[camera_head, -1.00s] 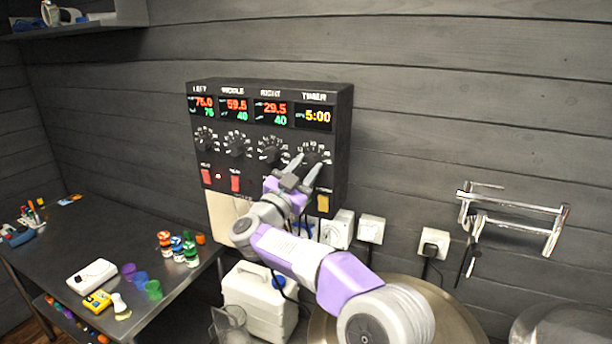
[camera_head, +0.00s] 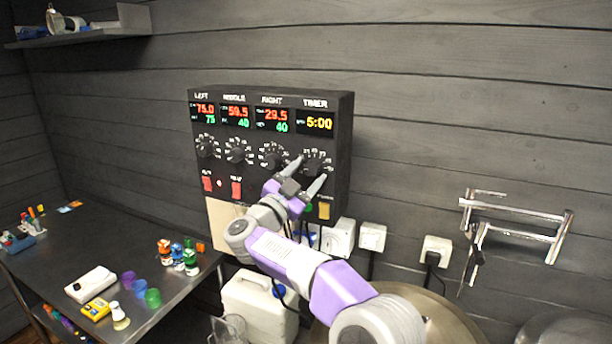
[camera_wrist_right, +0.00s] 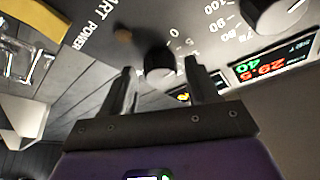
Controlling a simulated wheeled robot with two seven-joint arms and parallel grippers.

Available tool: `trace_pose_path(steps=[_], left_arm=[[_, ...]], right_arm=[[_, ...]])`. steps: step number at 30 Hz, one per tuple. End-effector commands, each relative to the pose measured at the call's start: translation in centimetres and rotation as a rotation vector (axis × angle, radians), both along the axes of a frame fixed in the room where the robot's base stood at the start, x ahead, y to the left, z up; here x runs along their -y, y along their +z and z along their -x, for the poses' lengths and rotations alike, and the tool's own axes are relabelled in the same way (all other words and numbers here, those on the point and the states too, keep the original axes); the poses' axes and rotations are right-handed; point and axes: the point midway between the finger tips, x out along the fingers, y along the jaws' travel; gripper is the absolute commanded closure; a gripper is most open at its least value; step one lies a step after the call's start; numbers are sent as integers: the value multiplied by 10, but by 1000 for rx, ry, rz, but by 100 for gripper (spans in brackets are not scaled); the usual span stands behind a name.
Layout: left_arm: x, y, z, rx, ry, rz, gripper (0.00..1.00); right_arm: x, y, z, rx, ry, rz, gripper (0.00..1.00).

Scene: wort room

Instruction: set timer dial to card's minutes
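The dark control panel (camera_head: 268,187) hangs on the wall. Its timer display (camera_head: 317,123) reads 5:00 in yellow. The black timer dial (camera_head: 313,164) sits below it, and its knob also shows in the right wrist view (camera_wrist_right: 159,64). My right gripper (camera_head: 311,168) is open at this dial. In the wrist view its fingertips (camera_wrist_right: 158,68) lie either side of the knob, with gaps; whether they reach its depth I cannot tell. A beige sheet (camera_head: 222,222) below the panel is partly hidden by my arm; no writing is readable. My left gripper is out of view.
Three other dials stand left of the timer dial, the nearest being the right dial (camera_head: 272,155).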

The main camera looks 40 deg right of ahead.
Motion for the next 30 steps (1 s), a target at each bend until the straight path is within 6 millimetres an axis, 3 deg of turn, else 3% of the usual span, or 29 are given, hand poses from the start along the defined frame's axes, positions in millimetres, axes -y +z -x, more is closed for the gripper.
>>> trace_pose_path(steps=[11,22,30], left_arm=[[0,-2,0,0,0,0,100],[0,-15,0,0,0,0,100],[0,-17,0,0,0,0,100]], right_arm=[[-5,-2,1,-1,3,1,36],[-57,-21,15,0,4,1,36],[-69,-25,20,0,0,0,36]])
